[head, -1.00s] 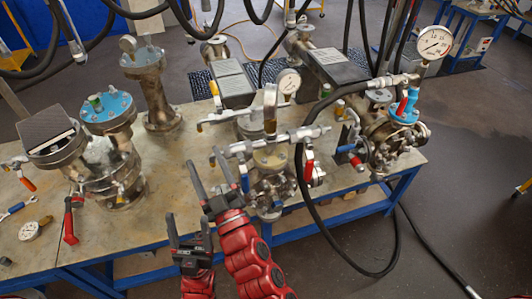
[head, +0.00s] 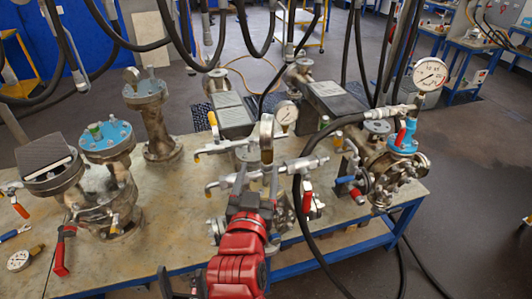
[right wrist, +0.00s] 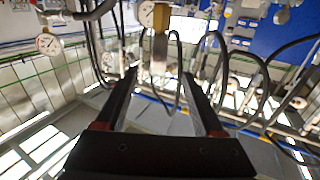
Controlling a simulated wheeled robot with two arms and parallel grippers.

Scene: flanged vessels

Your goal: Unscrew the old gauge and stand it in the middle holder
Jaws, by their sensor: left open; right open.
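A gauge seen edge-on (head: 267,133), with a brass fitting below, stands upright on the pipework of the middle vessel. I cannot tell for sure that it is the old gauge. My right gripper (head: 257,186) is open just below and in front of it. In the right wrist view, a brass fitting under a white dial (right wrist: 147,14) shows beyond and between the open fingertips (right wrist: 159,74), with nothing gripped. My left gripper (head: 180,282) is open and empty at the bottom edge, low in front of the bench. I cannot make out the middle holder.
A loose gauge (head: 19,261) and a red-handled tool (head: 62,248) lie at the bench's left. A blue-topped vessel (head: 106,137) stands there. A large gauge (head: 429,74) stands at right. A black hose (head: 299,225) hangs close to my right gripper.

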